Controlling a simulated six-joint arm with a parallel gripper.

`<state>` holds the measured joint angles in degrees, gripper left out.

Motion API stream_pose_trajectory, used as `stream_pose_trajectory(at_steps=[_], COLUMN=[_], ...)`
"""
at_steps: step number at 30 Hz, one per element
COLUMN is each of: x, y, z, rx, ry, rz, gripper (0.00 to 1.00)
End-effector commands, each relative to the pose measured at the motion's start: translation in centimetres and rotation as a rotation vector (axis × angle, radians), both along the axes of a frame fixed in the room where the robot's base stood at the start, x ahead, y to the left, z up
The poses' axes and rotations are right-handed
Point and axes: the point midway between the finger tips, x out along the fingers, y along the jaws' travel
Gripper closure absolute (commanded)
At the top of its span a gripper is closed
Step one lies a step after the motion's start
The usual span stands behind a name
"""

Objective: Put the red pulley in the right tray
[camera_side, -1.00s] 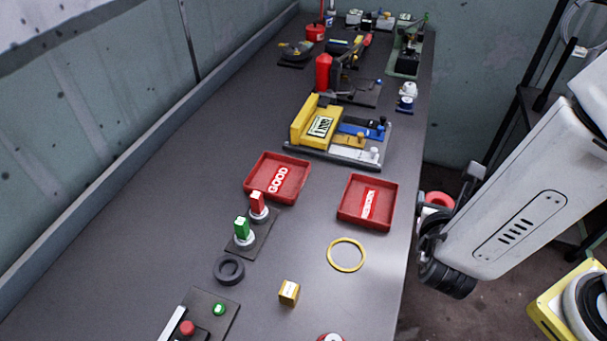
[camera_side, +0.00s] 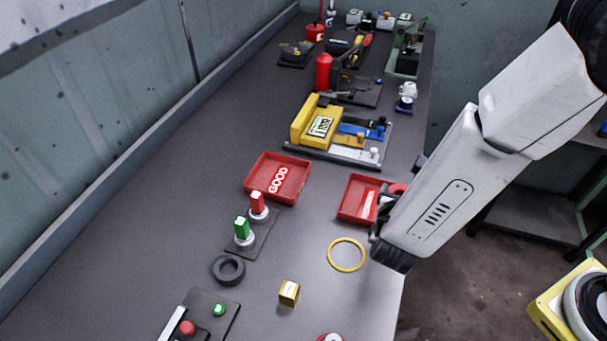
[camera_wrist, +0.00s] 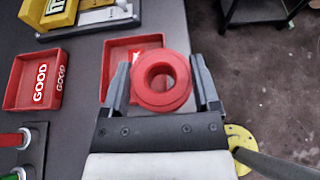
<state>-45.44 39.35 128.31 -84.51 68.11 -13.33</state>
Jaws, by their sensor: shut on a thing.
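The red pulley (camera_wrist: 161,81) is a thick ring with a central hole. My gripper (camera_wrist: 160,84) is shut on it, with one finger on each side in the wrist view. In the side view my gripper (camera_side: 392,200) is at the right edge of the right tray, and only a bit of the pulley (camera_side: 398,189) shows behind it. The right tray (camera_side: 349,205) is red with a white label. In the wrist view the tray (camera_wrist: 113,50) is partly hidden behind the pulley and the left finger. I cannot tell the pulley's height above it.
The red GOOD tray (camera_side: 262,172) is to the left. A yellow ring (camera_side: 330,254), a dark ring (camera_side: 219,274) and a small gold block (camera_side: 289,293) lie in front. A plate (camera_side: 262,238) with red and green pieces is near the GOOD tray. A yellow fixture (camera_side: 305,122) stands behind the trays.

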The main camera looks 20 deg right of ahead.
Motion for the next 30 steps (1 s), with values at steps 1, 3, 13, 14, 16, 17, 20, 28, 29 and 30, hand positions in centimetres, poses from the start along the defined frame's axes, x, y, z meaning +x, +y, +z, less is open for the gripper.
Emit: stream_pose_trajectory(at_steps=[1, 3, 13, 14, 16, 17, 20, 28, 29, 30], x=[0.8, 1.8, 4.5, 4.8, 5.2, 5.4, 5.8, 6.0, 6.1, 6.1], y=[0.2, 0.4, 1.1, 1.2, 1.3, 1.4, 1.5, 1.6, 1.6, 1.6], z=[-0.4, -0.9, -4.3, -4.5, -5.1, -5.3, -5.8, -6.1, -6.1, -6.2], rx=[0.000, 0.000, -0.002, -0.001, -0.001, -0.001, 0.000, -0.001, -0.001, -0.001], ry=[-0.001, -0.001, -0.001, -0.002, -0.002, -0.002, -0.003, -0.002, -0.002, -0.002], rz=[-0.003, -0.004, -0.001, -0.001, -0.001, -0.001, -0.001, 0.000, 0.000, 0.000], gripper=[1.00, 1.00, 1.00, 1.00, 1.00, 1.00, 1.00, 1.00, 1.00, 1.00])
